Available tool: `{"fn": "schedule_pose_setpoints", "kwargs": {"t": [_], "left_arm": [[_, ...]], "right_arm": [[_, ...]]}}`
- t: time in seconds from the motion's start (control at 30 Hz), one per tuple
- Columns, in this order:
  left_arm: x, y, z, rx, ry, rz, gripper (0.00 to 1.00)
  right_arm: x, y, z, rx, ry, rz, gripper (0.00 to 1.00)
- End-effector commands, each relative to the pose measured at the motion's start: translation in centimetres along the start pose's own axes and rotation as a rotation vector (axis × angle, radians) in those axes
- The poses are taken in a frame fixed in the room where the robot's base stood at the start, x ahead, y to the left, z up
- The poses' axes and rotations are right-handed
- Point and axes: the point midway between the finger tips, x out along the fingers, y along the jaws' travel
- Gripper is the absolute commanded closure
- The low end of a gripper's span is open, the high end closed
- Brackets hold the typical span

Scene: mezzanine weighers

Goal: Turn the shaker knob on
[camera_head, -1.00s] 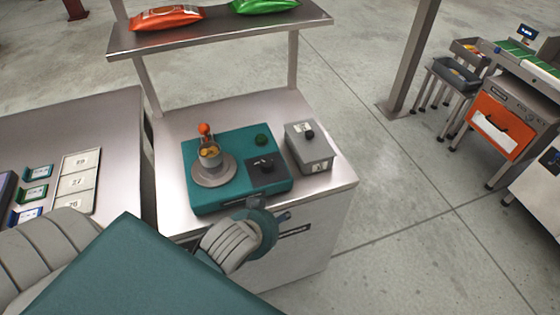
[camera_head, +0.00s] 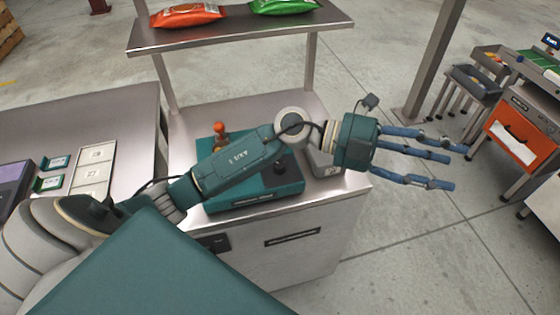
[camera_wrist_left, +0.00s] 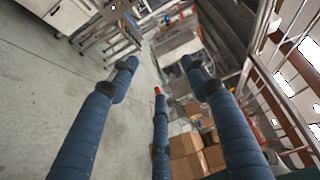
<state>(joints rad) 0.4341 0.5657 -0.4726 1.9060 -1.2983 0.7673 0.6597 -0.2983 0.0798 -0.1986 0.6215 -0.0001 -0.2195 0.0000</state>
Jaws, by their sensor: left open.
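The teal shaker (camera_head: 255,202) stands on the steel bench. My left forearm crosses in front of it and hides most of its top, including its cup holder. A black knob (camera_head: 280,167) on the shaker's right part shows just past the forearm's lower edge. The orange ball-topped piece (camera_head: 220,128) shows above the forearm. My left gripper (camera_head: 440,162) is open and empty, its blue fingers spread and pointing right, beyond the bench's right edge over the floor. In the left wrist view its fingers (camera_wrist_left: 155,80) are apart with nothing between them. My right gripper is not in view.
A grey box (camera_head: 325,168) right of the shaker is mostly hidden behind my wrist. A shelf (camera_head: 240,33) above the bench holds a red bag (camera_head: 188,15) and a green bag (camera_head: 284,6). A post (camera_head: 435,60) stands at the right.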

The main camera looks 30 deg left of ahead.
Motion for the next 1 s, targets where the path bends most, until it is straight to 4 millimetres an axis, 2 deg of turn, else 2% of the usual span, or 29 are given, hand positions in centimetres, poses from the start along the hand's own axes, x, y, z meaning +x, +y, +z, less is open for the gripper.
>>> {"fn": "schedule_pose_setpoints", "kwargs": {"t": [0.03, 0.07, 0.13, 0.17, 0.23, 0.27, 0.3, 0.4, 0.5, 0.6, 0.7, 0.87, 1.0], "left_arm": [[-0.9, 2.6, 0.6, 0.055, 0.043, 0.162, 0.53], [-1.8, 4.4, 0.9, 0.075, 0.065, 0.264, 0.53], [-5.0, 8.4, 2.5, 0.104, 0.089, 0.51, 0.53], [-6.9, 9.8, 3.4, 0.109, 0.09, 0.617, 0.53], [-12.1, 12.3, 5.8, 0.098, 0.065, 0.86, 0.53], [-14.5, 13.0, 6.7, 0.086, 0.045, 0.957, 0.53], [-17.8, 13.5, 7.9, 0.064, 0.014, 1.076, 0.53], [-25.0, 13.3, 9.8, -0.008, -0.071, 1.317, 0.53], [-30.0, 12.4, 10.6, -0.073, -0.144, 1.468, 0.53], [-32.4, 11.9, 10.7, -0.111, -0.181, 1.541, 0.53], [-33.0, 12.4, 10.7, -0.123, -0.189, 1.56, 0.53], [-32.9, 14.9, 10.7, -0.126, -0.184, 1.559, 0.53], [-32.9, 17.4, 10.7, -0.125, -0.183, 1.559, 0.53]], "right_arm": [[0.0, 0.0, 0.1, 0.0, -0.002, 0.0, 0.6], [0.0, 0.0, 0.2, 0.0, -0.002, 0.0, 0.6], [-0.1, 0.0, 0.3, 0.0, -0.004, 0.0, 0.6], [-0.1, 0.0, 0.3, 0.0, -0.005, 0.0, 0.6], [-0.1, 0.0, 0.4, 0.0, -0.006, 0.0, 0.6], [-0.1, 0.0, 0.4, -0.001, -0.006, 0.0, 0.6], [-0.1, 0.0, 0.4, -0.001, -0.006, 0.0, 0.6], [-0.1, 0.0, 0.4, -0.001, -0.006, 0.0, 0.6], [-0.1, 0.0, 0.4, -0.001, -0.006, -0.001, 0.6], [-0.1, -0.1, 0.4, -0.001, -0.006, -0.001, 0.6], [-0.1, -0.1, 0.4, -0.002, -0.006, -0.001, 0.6], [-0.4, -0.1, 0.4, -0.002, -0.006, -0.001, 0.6], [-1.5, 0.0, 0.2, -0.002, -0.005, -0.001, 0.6]]}}
